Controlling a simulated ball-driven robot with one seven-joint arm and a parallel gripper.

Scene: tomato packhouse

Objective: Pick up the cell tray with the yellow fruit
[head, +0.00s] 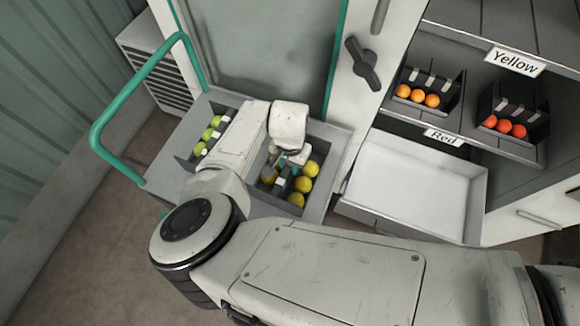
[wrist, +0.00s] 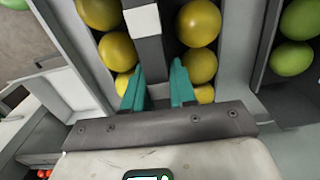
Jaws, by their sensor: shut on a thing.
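The cell tray with yellow fruit (wrist: 240,50) sits in the grey cart; several yellow fruits (head: 304,186) show in it, in two rows. A dark divider with a white block (wrist: 143,20) runs between the rows. My gripper (wrist: 158,85) reaches down into the tray with its teal fingers on either side of the divider, shut on it. In the head view my gripper (head: 286,168) is over the tray, and my arm hides part of its left side. I cannot tell whether the tray is lifted.
A tray of green fruit (head: 207,137) lies left of the yellow one. On the shelf at right stand trays of orange fruit (head: 418,96) and red fruit (head: 504,126), with labels "Yellow" (head: 515,62) and "Red" (head: 443,136). An empty white tray (head: 415,190) is below. A green handle (head: 140,88) rises at left.

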